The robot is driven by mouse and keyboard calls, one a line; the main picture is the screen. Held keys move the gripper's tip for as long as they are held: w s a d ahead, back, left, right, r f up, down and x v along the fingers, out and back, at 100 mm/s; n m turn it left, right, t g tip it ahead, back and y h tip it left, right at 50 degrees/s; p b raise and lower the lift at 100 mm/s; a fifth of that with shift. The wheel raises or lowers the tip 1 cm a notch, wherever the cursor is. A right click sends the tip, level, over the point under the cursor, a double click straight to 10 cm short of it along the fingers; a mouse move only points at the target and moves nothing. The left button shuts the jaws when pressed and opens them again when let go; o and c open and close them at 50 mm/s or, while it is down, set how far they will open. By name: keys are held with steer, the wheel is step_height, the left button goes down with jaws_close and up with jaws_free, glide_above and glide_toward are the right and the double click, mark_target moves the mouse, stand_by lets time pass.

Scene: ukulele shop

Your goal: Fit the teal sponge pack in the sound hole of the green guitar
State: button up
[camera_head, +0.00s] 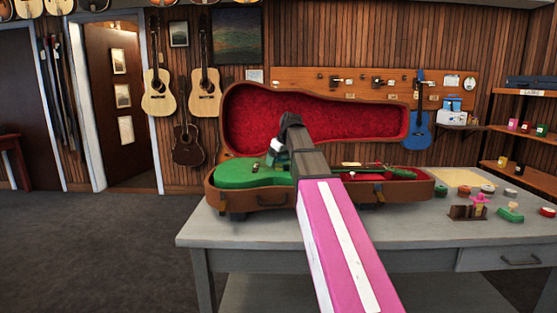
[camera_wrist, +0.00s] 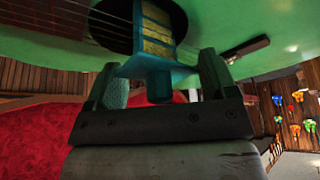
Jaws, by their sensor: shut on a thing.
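The green guitar (camera_head: 243,173) lies in an open brown case on the workbench, and its green body (camera_wrist: 250,35) fills the top of the wrist view. The dark sound hole (camera_wrist: 112,22) shows there with strings across its left side. My gripper (camera_wrist: 158,82) is shut on the teal sponge pack (camera_wrist: 145,68), which has a yellow middle. The pack's far end overlaps the sound hole; I cannot tell how deep it sits. In the head view my gripper (camera_head: 279,148) is over the guitar body, and my arm hides part of the guitar.
The case's red-lined lid (camera_head: 250,125) stands open behind the guitar. The grey workbench (camera_head: 235,237) carries small items at the right, including a brown block (camera_head: 467,212) and a green piece (camera_head: 509,214). A blue guitar (camera_head: 417,130) hangs on the back wall.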

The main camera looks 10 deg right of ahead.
steer(key=shift+s+f, duration=0.4)
steer(key=shift+f, duration=0.2)
steer(key=shift+s+f, duration=0.35)
steer(key=shift+f, duration=0.2)
steer(key=o, duration=0.8)
steer(key=shift+a, duration=0.1)
steer(key=shift+o, duration=0.2)
steer(key=shift+w, duration=0.25)
steer(key=shift+r, duration=0.15)
steer(key=shift+w+r, duration=0.25)
steer(key=shift+r, duration=0.25)
steer(key=shift+w+r, duration=0.2)
steer(key=shift+r, duration=2.35)
